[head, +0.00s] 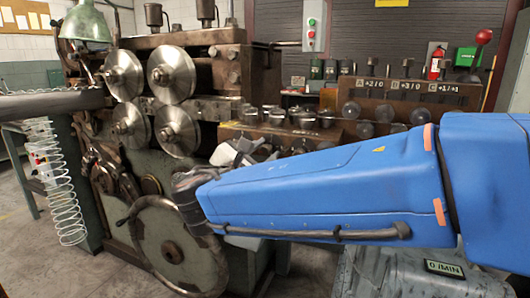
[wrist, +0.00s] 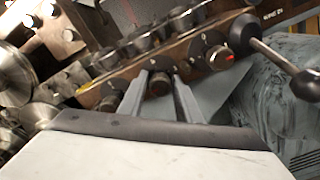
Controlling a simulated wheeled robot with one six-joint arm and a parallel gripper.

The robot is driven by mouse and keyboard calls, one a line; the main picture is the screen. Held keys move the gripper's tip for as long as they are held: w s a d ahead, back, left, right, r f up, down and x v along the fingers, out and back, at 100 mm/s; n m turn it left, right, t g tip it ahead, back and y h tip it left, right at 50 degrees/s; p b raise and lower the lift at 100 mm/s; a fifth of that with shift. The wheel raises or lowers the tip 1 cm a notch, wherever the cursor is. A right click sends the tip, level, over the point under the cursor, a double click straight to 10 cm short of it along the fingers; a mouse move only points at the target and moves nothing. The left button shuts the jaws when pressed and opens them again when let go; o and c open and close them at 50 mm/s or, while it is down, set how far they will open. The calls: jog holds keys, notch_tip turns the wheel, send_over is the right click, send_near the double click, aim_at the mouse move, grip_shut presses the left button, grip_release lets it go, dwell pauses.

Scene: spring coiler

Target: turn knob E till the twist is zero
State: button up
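In the wrist view a row of knobs sits on a brown, worn panel (wrist: 186,47). The two grey fingers of my gripper (wrist: 160,76) stand apart, one on each side of a small dark knob (wrist: 159,84) on this panel. I cannot tell whether they touch it. I cannot read a letter E or a twist value in either view, so I cannot tell whether this is knob E. Another knob (wrist: 219,59) with a red mark is to its right. In the head view my gripper (head: 245,151) is partly hidden against the machine, and my blue arm covers the panel's lower front.
A lever with black balls (wrist: 243,35) is close to the right of the fingers. Counters reading A +2/0, B +3/0 and C +1/+1 top the block (head: 400,97) at the back right. A large handwheel (head: 172,252) and a wire coil (head: 62,190) are at left.

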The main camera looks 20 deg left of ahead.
jog(key=s+a, duration=0.1)
jog(key=s, duration=1.6)
jog(key=shift+s+a, duration=0.15)
jog(key=shift+s, duration=0.05)
